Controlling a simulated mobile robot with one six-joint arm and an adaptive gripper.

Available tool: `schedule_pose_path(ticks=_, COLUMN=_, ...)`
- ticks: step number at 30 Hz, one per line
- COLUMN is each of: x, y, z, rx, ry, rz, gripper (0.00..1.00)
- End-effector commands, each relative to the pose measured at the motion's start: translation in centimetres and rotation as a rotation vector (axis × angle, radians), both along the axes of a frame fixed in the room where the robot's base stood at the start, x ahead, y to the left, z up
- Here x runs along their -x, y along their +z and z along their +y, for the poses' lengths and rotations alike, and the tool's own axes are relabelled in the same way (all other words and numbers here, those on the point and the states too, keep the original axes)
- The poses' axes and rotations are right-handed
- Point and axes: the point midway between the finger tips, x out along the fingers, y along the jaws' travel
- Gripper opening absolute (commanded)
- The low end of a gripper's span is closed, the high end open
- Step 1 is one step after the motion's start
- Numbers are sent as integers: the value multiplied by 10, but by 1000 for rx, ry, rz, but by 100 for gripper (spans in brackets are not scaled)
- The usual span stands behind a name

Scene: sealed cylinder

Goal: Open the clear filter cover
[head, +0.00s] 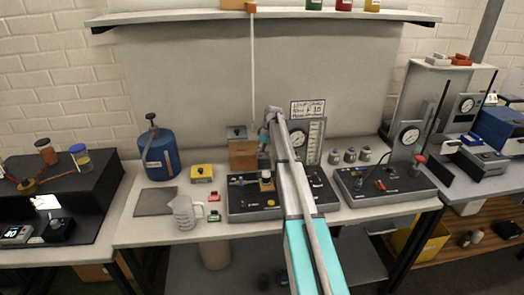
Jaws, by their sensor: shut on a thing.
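My arm reaches up from the bottom of the head view, and my gripper (264,146) is at its far end, over the black panel (250,207) on the bench. The gripper is small and partly hidden by my arm. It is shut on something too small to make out. A small tan fitting (266,182) stands on the panel just below it. I cannot make out a clear filter cover; part of the panel is behind my arm.
A wooden box (242,155) and a gauge board (314,140) stand behind the panel. Another gauge panel (385,187) is to the right.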

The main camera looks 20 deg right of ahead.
Motion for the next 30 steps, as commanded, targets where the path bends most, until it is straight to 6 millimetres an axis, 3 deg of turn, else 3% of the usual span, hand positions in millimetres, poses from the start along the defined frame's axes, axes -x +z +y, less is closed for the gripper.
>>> schedule_pose_path(ticks=7, x=4, y=-4, z=-6, rx=14, ry=-4, rz=7, gripper=0)
schedule_pose_path(ticks=8, x=4, y=-4, z=-6, rx=14, ry=-4, rz=7, gripper=33)
schedule_pose_path(ticks=15, x=6, y=-4, z=-3, rx=13, ry=2, rz=10, gripper=73)
schedule_pose_path(ticks=30, x=8, y=-4, z=4, rx=13, ry=11, rz=10, gripper=73)
